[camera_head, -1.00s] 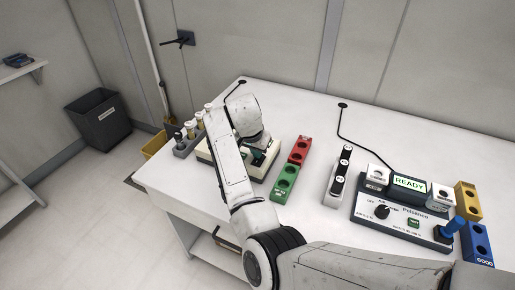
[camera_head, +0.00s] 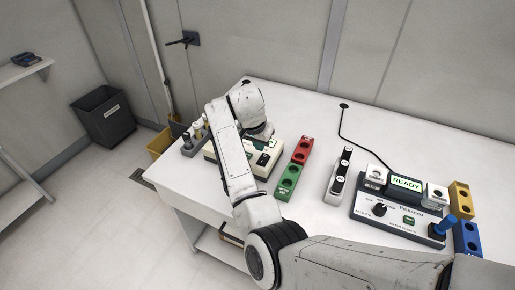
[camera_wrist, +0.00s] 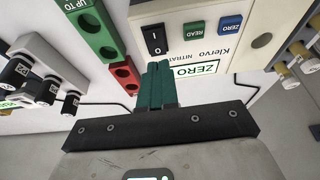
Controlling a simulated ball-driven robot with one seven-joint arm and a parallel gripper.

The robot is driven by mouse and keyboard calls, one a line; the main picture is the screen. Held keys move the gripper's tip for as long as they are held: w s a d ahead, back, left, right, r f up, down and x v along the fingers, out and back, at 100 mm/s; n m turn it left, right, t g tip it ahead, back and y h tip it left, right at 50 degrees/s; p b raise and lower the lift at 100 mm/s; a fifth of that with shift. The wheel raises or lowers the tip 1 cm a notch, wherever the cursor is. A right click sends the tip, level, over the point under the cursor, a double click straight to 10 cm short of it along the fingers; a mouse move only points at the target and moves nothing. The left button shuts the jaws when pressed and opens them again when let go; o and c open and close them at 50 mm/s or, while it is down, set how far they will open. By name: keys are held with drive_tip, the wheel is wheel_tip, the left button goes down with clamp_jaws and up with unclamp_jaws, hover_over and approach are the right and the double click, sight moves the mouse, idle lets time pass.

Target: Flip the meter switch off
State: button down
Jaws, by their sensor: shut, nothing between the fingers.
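The meter (camera_head: 212,152) is a cream box labelled Klervo Nitrate, at the left of the bench in the head view and partly behind my arm. I cannot tell which side of the rocker is pressed. My gripper (camera_wrist: 158,66) has teal fingers, shut and empty, just below the switch in the wrist view and overlapping the display's edge. Whether they touch the meter is unclear. The switch (camera_head: 263,158) also shows in the head view.
Beside the meter stand a red block (camera_head: 302,149) and a green block (camera_head: 288,182) with holes. A rack of vials (camera_head: 194,140) is at its left. Further right are a holder of black-capped pots (camera_head: 341,176) and the Potsanco device (camera_head: 395,210) reading READY. Bare bench lies behind.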

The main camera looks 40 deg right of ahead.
drive_tip(key=b+v, duration=0.1)
drive_tip(key=v, duration=0.7)
drive_tip(key=shift+r+b, duration=0.1)
drive_tip(key=shift+b, duration=0.2)
